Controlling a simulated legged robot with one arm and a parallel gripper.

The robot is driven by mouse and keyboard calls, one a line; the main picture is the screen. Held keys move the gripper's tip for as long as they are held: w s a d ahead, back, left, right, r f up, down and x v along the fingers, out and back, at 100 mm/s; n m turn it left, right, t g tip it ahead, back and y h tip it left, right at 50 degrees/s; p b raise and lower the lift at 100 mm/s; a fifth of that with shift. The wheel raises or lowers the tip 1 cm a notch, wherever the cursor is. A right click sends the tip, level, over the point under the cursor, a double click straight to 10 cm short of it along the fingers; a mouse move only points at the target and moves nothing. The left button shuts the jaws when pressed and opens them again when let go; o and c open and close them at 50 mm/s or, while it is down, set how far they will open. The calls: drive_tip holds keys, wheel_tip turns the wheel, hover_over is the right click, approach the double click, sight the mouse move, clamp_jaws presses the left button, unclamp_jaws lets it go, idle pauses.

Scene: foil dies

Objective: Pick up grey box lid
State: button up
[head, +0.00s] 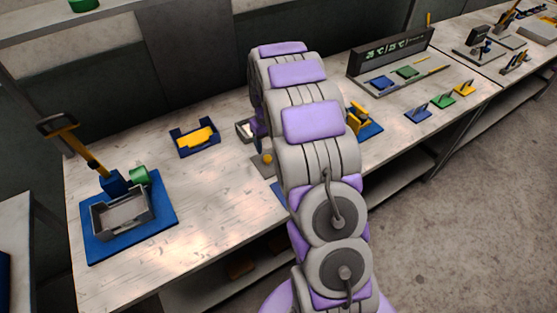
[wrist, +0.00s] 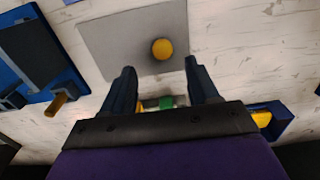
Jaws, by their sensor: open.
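The grey box lid (wrist: 110,42) is a flat grey plate with a round yellow knob (wrist: 162,49), lying on the pale wooden bench in the wrist view. In the head view the lid (head: 262,168) shows just left of my arm, which partly covers that area. My gripper (wrist: 160,67) is open and empty. Its two dark fingers are spread, and in the wrist view the knob appears just beyond the fingertips, between their lines. I cannot tell the height gap. In the head view my arm hides most of the gripper.
A blue tray with yellow pieces (head: 197,138) stands left of the lid. A small grey box (head: 243,128) is partly hidden by my arm. A blue mat (head: 98,245) with a grey tray and a lever press (head: 113,182) is at left. A blue fixture (wrist: 38,60) lies beside the lid.

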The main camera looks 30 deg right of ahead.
sight(268, 157)
drive_tip(key=shift+f, duration=0.5)
drive_tip(key=shift+a+f, duration=0.4)
drive_tip(key=shift+a, duration=0.15)
drive_tip(key=f+b, duration=0.1)
drive_tip(key=f, duration=0.3)
drive_tip(key=shift+d+f+b, duration=0.1)
drive_tip(key=shift+d+b, duration=0.1)
drive_tip(key=shift+b, duration=0.15)
drive_tip(key=shift+d+f, duration=0.1)
drive_tip(key=shift+d, duration=0.4)
drive_tip(key=shift+a, duration=0.5)
drive_tip(key=c, duration=0.5)
drive_tip(key=shift+a, duration=0.15)
drive_tip(key=c, duration=0.3)
drive_tip(key=shift+d, duration=0.2)
drive_tip(key=shift+c, duration=1.4)
drive_tip(key=shift+d, duration=0.2)
